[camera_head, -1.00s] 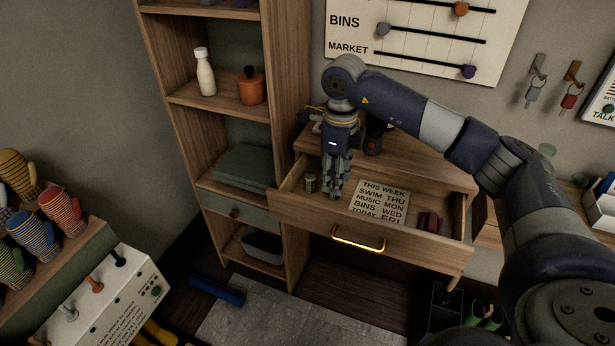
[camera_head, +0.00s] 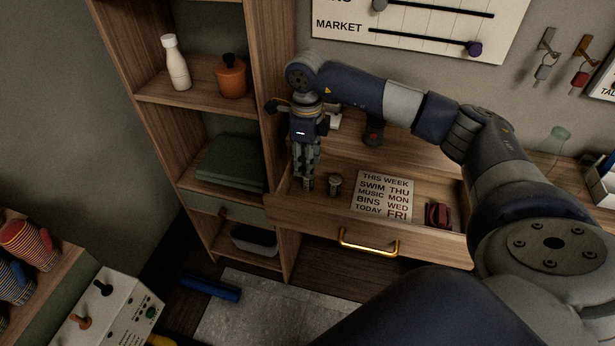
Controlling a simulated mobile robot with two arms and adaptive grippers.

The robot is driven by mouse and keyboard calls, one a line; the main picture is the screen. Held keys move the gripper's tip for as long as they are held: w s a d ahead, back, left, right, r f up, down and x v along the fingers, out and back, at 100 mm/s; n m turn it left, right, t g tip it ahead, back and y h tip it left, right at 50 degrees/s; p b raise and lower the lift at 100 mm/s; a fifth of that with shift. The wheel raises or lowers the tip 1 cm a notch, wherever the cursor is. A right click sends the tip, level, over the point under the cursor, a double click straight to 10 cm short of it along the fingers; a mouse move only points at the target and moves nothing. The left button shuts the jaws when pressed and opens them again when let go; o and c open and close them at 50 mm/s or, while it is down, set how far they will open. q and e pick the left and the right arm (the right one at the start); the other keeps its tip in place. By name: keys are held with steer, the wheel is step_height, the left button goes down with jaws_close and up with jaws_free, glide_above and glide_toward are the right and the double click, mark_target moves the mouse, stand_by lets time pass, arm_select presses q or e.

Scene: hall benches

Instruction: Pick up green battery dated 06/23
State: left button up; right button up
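An open wooden drawer (camera_head: 410,243) holds a small dark-grey cylinder (camera_head: 335,186), a printed card (camera_head: 384,196) and a dark red object (camera_head: 438,214). No battery that is clearly green, and no date 06/23, can be made out. My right gripper (camera_head: 306,184) points down at the drawer's left end, just left of the small cylinder and apart from it in the picture. Its fingers look close together, but their gap and anything between them cannot be made out. My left gripper is not in view.
A shelf unit (camera_head: 275,130) stands close left of the drawer, with a white bottle (camera_head: 177,65), an orange pot (camera_head: 231,77) and folded green cloth (camera_head: 231,160). A wall board (camera_head: 425,27) hangs behind. A blue object (camera_head: 210,287) lies on the floor.

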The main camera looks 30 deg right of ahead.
steer(key=shift+w+f, duration=0.1)
steer(key=shift+f, duration=0.3)
steer(key=f, duration=0.2)
steer(key=f+p, duration=0.1)
steer(key=f, duration=0.1)
steer(key=shift+d+f, duration=0.2)
steer(key=shift+f, duration=0.25)
steer(key=c, duration=0.7)
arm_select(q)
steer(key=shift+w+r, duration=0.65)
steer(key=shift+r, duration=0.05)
arm_select(e)
jaws_close()
